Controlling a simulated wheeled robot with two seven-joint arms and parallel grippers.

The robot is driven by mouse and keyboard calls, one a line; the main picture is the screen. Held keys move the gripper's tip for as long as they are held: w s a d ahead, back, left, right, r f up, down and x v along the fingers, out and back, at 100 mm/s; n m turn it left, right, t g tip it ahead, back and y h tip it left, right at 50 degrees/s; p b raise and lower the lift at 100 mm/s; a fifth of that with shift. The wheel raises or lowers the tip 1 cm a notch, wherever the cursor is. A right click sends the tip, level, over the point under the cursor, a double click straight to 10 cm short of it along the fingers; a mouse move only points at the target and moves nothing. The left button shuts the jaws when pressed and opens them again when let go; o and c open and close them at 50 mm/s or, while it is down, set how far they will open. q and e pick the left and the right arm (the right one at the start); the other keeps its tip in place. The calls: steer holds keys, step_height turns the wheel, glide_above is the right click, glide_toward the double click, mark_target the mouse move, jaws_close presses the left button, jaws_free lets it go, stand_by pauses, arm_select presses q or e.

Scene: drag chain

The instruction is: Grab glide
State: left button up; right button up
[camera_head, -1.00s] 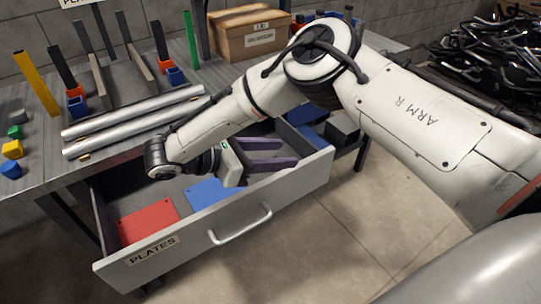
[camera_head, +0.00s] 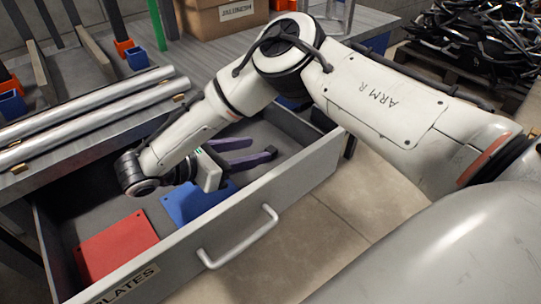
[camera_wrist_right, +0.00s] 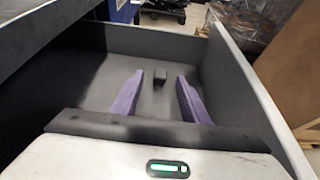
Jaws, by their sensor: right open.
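A small dark block (camera_wrist_right: 160,77), which looks like the glide, sits on the drawer floor in the right wrist view. It lies ahead of my right gripper and appears between the two fingertips, apart from both. I cannot make it out in the head view. My right gripper (camera_head: 262,147) is open and empty, its two purple fingers reaching into the open drawer. The fingers also show in the right wrist view (camera_wrist_right: 160,75). My left gripper is not in view.
The grey drawer (camera_head: 330,155), labelled PLATES, is pulled out with its walls around my right gripper. A red plate (camera_head: 115,243) and a blue plate (camera_head: 195,200) lie in its left part. Silver rails (camera_head: 85,110) lie on the table above, near a cardboard box (camera_head: 222,18).

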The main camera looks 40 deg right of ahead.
mark_target(271, 149)
steer(key=x, duration=0.2)
steer(key=b+x, duration=0.2)
steer(key=x, duration=0.1)
steer(key=shift+s+d+f, duration=0.1)
steer(key=shift+d+f, duration=0.1)
steer(key=shift+f, duration=0.15)
jaws_close()
